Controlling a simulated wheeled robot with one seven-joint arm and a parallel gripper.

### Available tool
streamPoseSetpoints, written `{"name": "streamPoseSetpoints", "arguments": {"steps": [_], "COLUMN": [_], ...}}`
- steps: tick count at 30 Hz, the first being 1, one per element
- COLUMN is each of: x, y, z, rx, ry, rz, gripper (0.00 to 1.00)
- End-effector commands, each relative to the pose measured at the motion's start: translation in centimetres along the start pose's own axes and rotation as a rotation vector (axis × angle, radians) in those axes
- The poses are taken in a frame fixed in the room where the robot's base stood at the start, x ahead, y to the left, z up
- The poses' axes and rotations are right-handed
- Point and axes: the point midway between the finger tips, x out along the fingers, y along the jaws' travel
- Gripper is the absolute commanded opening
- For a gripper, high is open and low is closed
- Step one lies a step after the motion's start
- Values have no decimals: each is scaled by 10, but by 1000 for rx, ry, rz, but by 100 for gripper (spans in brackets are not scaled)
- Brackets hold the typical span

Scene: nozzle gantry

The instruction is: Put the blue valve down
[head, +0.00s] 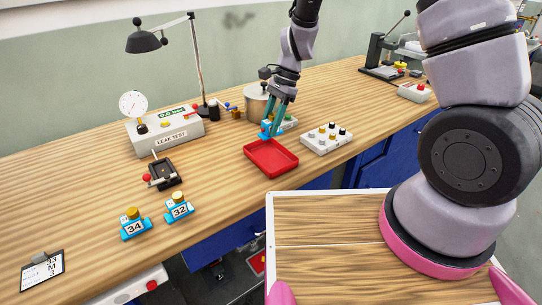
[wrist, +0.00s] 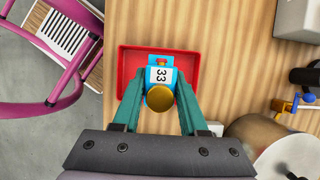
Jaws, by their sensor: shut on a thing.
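The blue valve (wrist: 160,76), labelled 33 with a gold cap, is between the teal fingers of my gripper (wrist: 160,102). In the head view the valve (head: 267,130) shows small at the fingertips of my gripper (head: 274,118), at the back edge of a red tray (head: 270,168). In the wrist view the valve overlaps the red tray (wrist: 126,62), with bare red floor on both sides. The gap between valve and tray is hard to judge. Two other blue valves, 34 (head: 135,229) and 32 (head: 179,208), stand on the bench at left.
A white box with several coloured knobs (head: 326,139) stands right of the tray. A metal pot (head: 257,103) is close behind my gripper. The leak test box (head: 170,136), a small black fixture (head: 163,174) and a lamp (head: 146,42) are left. Bare bench lies left of the tray.

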Motion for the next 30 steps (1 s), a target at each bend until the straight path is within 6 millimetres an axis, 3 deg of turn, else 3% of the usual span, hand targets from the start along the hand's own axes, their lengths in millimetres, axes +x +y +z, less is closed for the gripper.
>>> {"name": "streamPoseSetpoints", "arguments": {"steps": [6,13,19,30], "x": [36,53,80,85], "y": [1,1,1,0], "z": [-15,-23,-34,-36], "rx": [6,5,4,3], "ry": [-1,0,0,0], "rz": [3,3,3,1], "gripper": [0,0,0,0]}}
